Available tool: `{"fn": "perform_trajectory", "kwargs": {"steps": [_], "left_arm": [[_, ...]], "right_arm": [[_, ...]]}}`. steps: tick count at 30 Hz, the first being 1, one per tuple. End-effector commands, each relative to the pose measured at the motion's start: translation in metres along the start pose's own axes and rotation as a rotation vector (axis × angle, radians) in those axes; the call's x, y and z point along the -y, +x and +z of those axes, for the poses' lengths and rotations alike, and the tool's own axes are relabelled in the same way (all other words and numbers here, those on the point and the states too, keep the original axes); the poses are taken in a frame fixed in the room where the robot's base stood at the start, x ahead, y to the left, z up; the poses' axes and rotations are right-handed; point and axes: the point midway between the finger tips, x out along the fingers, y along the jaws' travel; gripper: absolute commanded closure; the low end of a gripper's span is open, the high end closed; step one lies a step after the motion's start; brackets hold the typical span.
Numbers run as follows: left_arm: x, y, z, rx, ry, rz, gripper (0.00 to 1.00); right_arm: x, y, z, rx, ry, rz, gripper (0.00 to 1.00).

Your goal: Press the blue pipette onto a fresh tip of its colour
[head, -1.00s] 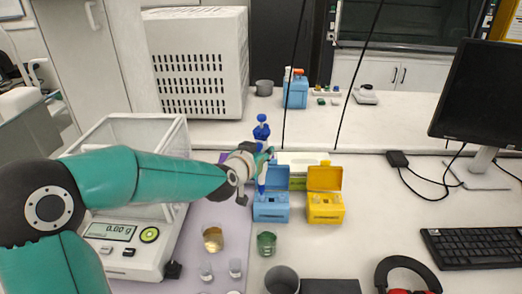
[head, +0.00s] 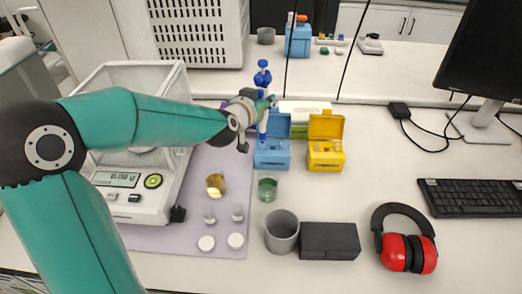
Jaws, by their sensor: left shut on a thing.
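My left gripper (head: 262,112) is shut on the blue pipette (head: 262,79) and holds it upright. The pipette's blue top rises above the gripper and its lower end points down over the open blue tip box (head: 272,155). Whether the pipette's end touches a tip in the box I cannot tell at this size. A yellow tip box (head: 326,156) with its lid up stands just right of the blue one. My right gripper is not in view.
A balance (head: 122,190) stands at the left. Beakers with amber (head: 215,184) and green (head: 267,188) liquid, small vials, a grey cup (head: 282,232) and a dark block (head: 330,241) stand in front.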

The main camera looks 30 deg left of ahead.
Motion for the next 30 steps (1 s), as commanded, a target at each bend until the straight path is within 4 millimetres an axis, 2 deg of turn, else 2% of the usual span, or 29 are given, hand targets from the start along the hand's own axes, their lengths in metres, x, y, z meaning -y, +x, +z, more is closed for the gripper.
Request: {"fn": "perform_trajectory", "kwargs": {"steps": [30], "left_arm": [[-0.001, 0.005, 0.015, -0.001, 0.000, 0.001, 1.00]], "right_arm": [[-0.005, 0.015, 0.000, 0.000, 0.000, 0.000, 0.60]]}}
